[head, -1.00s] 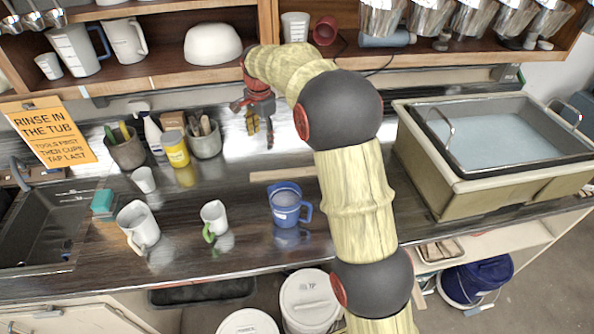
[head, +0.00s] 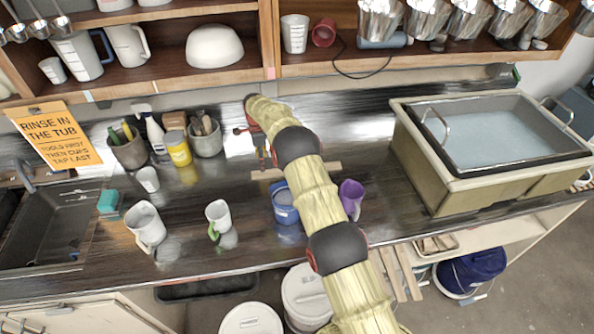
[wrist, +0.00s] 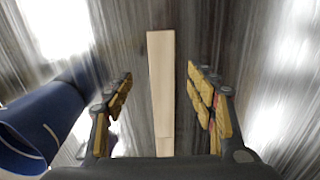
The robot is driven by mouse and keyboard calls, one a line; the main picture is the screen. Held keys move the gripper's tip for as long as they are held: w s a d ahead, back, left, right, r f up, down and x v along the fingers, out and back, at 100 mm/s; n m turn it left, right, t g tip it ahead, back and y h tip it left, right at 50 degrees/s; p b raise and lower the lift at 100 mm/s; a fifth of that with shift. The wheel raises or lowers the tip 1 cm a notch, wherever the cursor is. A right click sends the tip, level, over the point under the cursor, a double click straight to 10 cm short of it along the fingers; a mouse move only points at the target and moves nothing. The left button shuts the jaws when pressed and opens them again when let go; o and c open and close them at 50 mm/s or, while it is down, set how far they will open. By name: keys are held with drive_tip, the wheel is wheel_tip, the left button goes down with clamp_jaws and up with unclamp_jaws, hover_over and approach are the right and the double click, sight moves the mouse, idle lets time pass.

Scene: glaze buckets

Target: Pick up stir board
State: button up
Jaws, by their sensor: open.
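The stir board is a pale, flat wooden strip lying on the dark counter behind the blue jug. In the head view my arm crosses in front of its middle, and its left end (head: 262,175) shows. In the wrist view the board (wrist: 160,85) runs lengthwise between my fingers, with bare counter on both sides. My gripper (wrist: 158,74) is open and empty, pointing down over the board. In the head view my gripper (head: 261,158) is small and partly hidden by my arm. I cannot tell its exact height above the board.
The blue jug (head: 284,205) stands just in front of the board and shows close to my left finger in the wrist view (wrist: 40,125). A purple cup (head: 351,196) stands to its right. Tool pots and a yellow jar (head: 178,150) stand left; a tub (head: 440,165) right.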

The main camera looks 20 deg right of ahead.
drive_tip(key=shift+w+d+f+p, duration=0.1)
drive_tip(key=shift+f+p, duration=0.15)
drive_tip(key=shift+f, duration=1.55)
drive_tip(key=shift+w+f+p, duration=0.1)
drive_tip(key=shift+f+p, duration=0.1)
drive_tip(key=shift+f, duration=1.6)
drive_tip(key=c, duration=0.4)
clamp_jaws()
